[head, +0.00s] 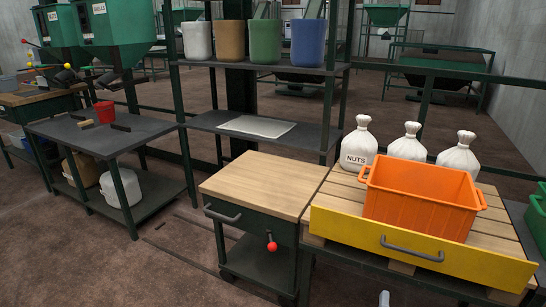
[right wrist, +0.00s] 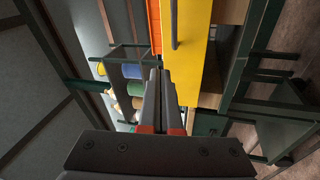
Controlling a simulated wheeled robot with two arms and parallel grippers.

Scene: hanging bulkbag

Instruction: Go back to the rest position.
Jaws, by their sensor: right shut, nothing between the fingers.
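My right gripper (head: 384,298) shows only as a small pale tip at the bottom edge of the head view, in front of the yellow front board (head: 420,246). In the right wrist view the right gripper (right wrist: 159,73) has its two fingers together with nothing between them. The yellow board (right wrist: 190,60) is close beside the fingertips in that view, and I cannot tell the exact gap. My left gripper is in neither view.
An orange crate (head: 420,205) and white sacks (head: 358,146) stand on the slatted pallet behind the yellow board. Left of it is a wood-topped cart (head: 262,182) with a bare top. Several bins stand on the shelf (head: 270,68). The floor (head: 120,275) at front left is clear.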

